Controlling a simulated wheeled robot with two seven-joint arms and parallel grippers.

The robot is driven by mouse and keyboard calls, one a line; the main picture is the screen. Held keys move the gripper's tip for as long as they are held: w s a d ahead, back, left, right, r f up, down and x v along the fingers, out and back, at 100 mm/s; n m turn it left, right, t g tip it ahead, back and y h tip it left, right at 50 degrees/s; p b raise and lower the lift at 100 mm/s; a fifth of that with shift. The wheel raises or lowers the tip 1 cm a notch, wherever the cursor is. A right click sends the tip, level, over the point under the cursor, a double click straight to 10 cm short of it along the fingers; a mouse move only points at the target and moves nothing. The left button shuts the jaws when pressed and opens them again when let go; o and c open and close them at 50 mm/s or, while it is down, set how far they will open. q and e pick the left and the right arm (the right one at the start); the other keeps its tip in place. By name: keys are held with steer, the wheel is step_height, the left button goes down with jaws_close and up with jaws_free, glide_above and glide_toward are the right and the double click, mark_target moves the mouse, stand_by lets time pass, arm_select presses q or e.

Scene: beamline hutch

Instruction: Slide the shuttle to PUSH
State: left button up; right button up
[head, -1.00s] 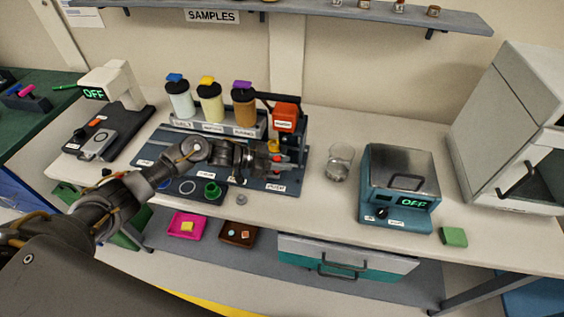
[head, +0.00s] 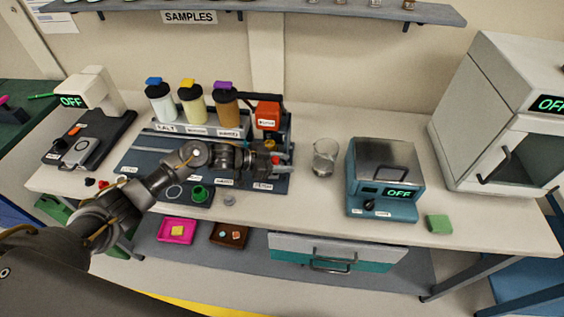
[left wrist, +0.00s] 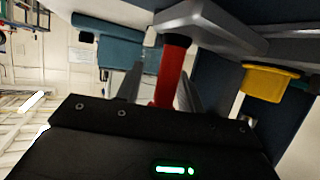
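The dark board (head: 130,158) carries the shuttle rig below the orange block (head: 268,115). In the left wrist view a red handle (left wrist: 172,75) stands on a grey block (left wrist: 215,22), which looks like the shuttle. My left gripper (head: 281,160) is at the board's right end, by red parts (head: 276,159). In the left wrist view its two fingers (left wrist: 158,88) stand on either side of the handle, with a gap showing on one side. A yellow cylinder (left wrist: 268,82) is beside it. The board's small labels are not readable, and my arm hides part of the rig. My right gripper is out of view.
Bottles in a rack (head: 200,130) stand behind my left arm. A glass beaker (head: 325,160) and a blue device (head: 380,208) reading OFF stand to the right. The bench in front of the beaker is clear.

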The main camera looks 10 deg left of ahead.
arm_select(q)
steer(key=shift+s+a, duration=0.1)
steer(key=shift+a, duration=0.35)
steer(key=b+v, duration=0.2)
steer(key=v, duration=0.8)
steer(key=shift+r+b, duration=0.2)
steer(key=shift+b, duration=0.1)
steer(key=shift+d, duration=0.15)
